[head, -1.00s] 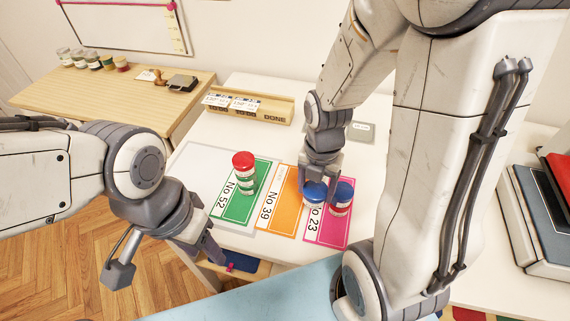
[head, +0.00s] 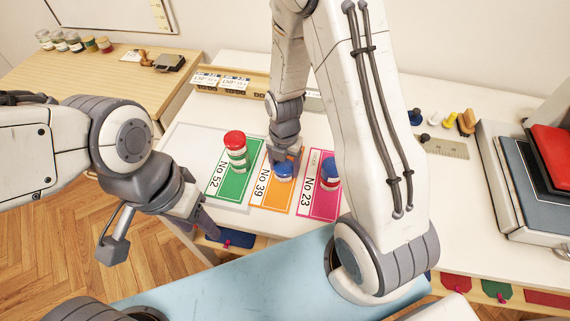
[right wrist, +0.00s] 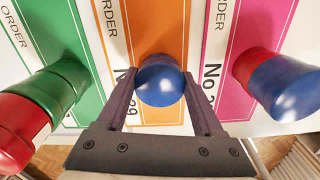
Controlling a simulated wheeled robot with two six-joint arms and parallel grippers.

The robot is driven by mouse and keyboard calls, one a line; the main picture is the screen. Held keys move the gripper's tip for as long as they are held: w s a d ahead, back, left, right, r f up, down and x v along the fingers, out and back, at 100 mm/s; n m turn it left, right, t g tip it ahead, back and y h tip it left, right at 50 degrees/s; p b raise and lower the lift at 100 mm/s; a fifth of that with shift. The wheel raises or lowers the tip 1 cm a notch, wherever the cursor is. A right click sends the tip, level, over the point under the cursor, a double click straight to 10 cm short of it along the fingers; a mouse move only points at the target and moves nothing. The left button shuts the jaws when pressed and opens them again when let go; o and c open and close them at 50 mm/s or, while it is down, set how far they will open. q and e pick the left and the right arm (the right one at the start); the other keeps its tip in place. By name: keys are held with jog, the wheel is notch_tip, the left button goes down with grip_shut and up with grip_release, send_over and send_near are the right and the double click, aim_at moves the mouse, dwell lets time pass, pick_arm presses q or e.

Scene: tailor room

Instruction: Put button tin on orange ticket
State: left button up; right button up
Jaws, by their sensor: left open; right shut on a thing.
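The orange ticket (head: 266,200), marked No 39, lies between a green and a pink ticket. My right gripper (head: 285,163) is shut on a blue-lidded button tin (head: 284,173) over the orange ticket. In the right wrist view the tin's round blue lid (right wrist: 161,82) sits between both fingers, with orange behind it. The tin's lower part is mostly hidden, so I cannot tell whether it touches the ticket. My left gripper (head: 162,236) is open and empty, off the table's front left corner.
A red-lidded tin (head: 235,150) stands on the green ticket (head: 222,184). A blue-and-red tin (head: 330,172) stands on the pink ticket (head: 318,203), close to the right of the held tin. A wooden rack (head: 250,82) is behind.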

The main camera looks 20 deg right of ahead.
aim_at(284, 165)
jog(key=shift+f, duration=0.2)
jog(key=o, duration=1.5)
jog(key=shift+r, duration=0.1)
jog(key=shift+c, duration=0.2)
notch_tip(284, 165, up, 12)
jog(key=s+a+r+m, duration=0.3)
jog(key=s+a+m, duration=0.3)
jog(key=s+m, duration=0.3)
jog(key=s+a+r+m+y, duration=0.1)
jog(key=s+a+r+m, duration=0.3)
jog(key=s+m, duration=0.5)
jog(key=shift+s+a+m+b, duration=0.15)
jog(key=shift+a+m+b, duration=0.3)
jog(key=shift+a+m, duration=0.7)
